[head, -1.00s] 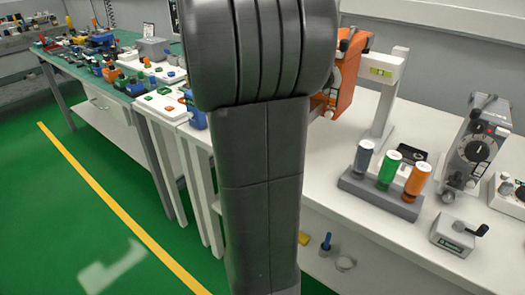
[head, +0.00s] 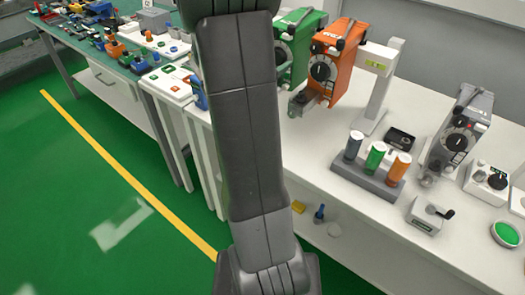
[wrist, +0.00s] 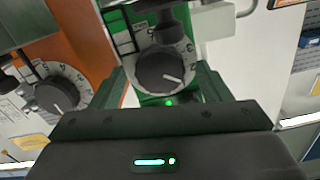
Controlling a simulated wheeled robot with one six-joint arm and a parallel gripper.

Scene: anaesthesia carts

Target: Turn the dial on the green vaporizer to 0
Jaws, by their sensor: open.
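The green vaporizer (head: 303,35) stands on the white bench in the head view, partly hidden behind my arm. In the wrist view the green vaporizer (wrist: 118,35) is at the top middle. Its black dial (wrist: 166,70) has a white pointer line and sits on a pale numbered ring; the numbers are too small to read surely. My gripper (wrist: 163,84) is open, with one dark finger on each side of the dial's lower part. I cannot tell whether the fingers touch the dial. In the head view my gripper is hidden.
An orange vaporizer (head: 338,55) with its own dial (wrist: 62,95) stands close beside the green one. A rack (head: 368,178) with grey, green and orange bottles and a grey dial device (head: 462,130) stand farther right. A crank box (head: 426,214) sits near the bench's front edge.

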